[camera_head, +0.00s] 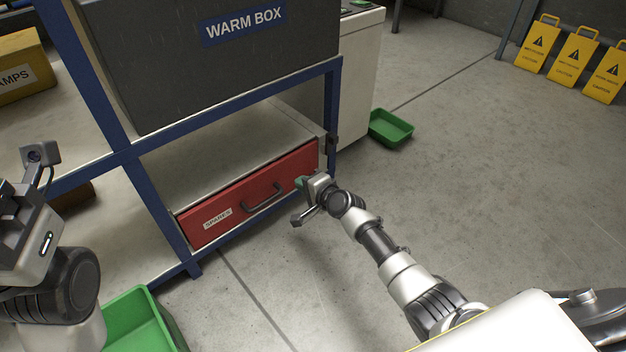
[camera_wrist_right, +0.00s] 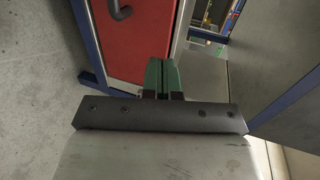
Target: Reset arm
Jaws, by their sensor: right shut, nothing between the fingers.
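My right gripper (camera_head: 301,184) is in front of the right end of a red drawer (camera_head: 238,205) labelled SPARES. In the right wrist view its green fingertips (camera_wrist_right: 162,76) are together, with nothing between them, over the edge of the red drawer front (camera_wrist_right: 137,45). I cannot tell whether they touch it. The drawer's dark handle (camera_head: 263,197) is to the left of the gripper, and it also shows in the right wrist view (camera_wrist_right: 121,12). My left arm is at the left edge of the head view, but its fingers do not show.
A blue-framed shelf (camera_head: 135,185) holds a grey WARM BOX (camera_head: 220,60) above the drawer. Green bins stand at the lower left (camera_head: 140,322) and by the white cabinet (camera_head: 391,127). Yellow caution signs (camera_head: 573,60) stand at the back right. The floor at right is clear.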

